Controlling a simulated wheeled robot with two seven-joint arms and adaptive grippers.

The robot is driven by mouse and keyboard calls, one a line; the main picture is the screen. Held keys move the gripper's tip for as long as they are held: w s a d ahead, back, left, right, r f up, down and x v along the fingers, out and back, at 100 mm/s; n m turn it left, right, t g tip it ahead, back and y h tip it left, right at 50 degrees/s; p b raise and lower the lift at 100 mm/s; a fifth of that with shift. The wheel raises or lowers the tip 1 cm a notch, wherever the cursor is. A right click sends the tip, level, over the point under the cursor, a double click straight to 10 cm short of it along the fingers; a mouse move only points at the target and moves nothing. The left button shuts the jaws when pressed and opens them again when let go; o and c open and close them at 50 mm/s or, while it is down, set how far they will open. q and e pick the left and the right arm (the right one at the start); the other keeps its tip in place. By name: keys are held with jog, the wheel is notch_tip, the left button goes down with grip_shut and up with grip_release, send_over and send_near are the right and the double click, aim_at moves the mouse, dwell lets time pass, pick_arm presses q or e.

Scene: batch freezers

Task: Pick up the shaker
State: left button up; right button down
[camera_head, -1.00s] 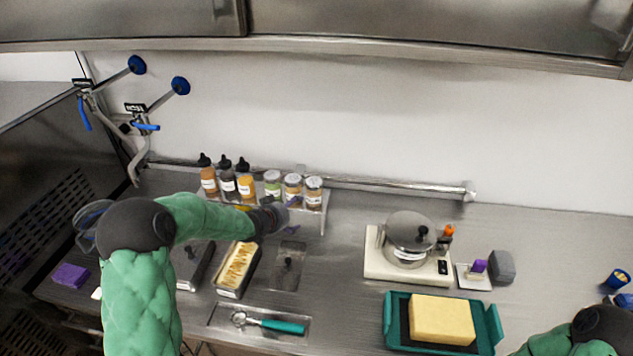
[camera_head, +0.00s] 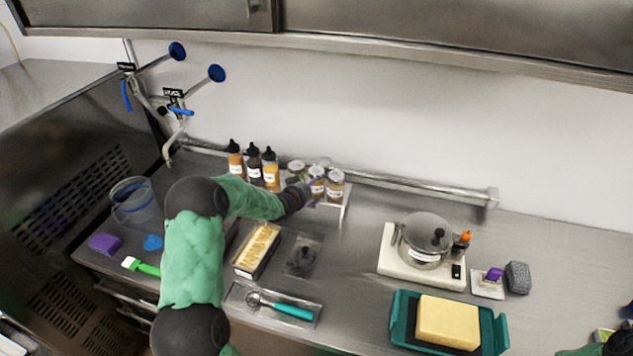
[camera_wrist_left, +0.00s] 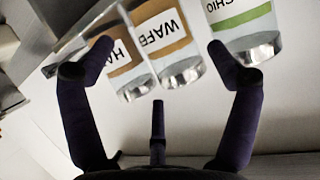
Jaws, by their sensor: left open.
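Three small shaker jars stand in a row on the raised shelf: a green-labelled one (camera_head: 297,170), a middle one (camera_head: 317,179) and a right one (camera_head: 335,186). My left gripper (camera_head: 311,195) is open in front of them and partly covers the lower middle jar. In the left wrist view the labels are upside down: a brown-labelled "WAFE…" jar (camera_wrist_left: 165,35) and a "HA…" jar (camera_wrist_left: 125,62) lie between the open fingers (camera_wrist_left: 158,55). The green "…CHIO" jar (camera_wrist_left: 243,25) is by the right finger. Contact cannot be told.
A metal rail (camera_head: 420,193) runs behind.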

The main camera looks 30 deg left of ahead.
aim_at(317, 174)
pick_arm(q)
jog(key=shift+x, duration=2.1)
jog(key=shift+d+r, duration=0.1)
jog(key=shift+r, duration=0.1)
jog(key=c, duration=0.9)
jog(key=shift+r, duration=0.55)
notch_tip(317, 174, up, 2)
jog(key=shift+r, duration=0.15)
jog(key=s+d+r, duration=0.1)
jog(key=s+r, duration=0.2)
jog(key=s, duration=0.1)
jog(key=s+d+r, duration=0.1)
jog(key=s+r, duration=0.2)
jog(key=s, duration=0.2)
jog(key=s+d+r, duration=0.1)
jog(key=s+r, duration=0.2)
jog(key=s, duration=0.1)
jog(key=shift+s+r, duration=0.3)
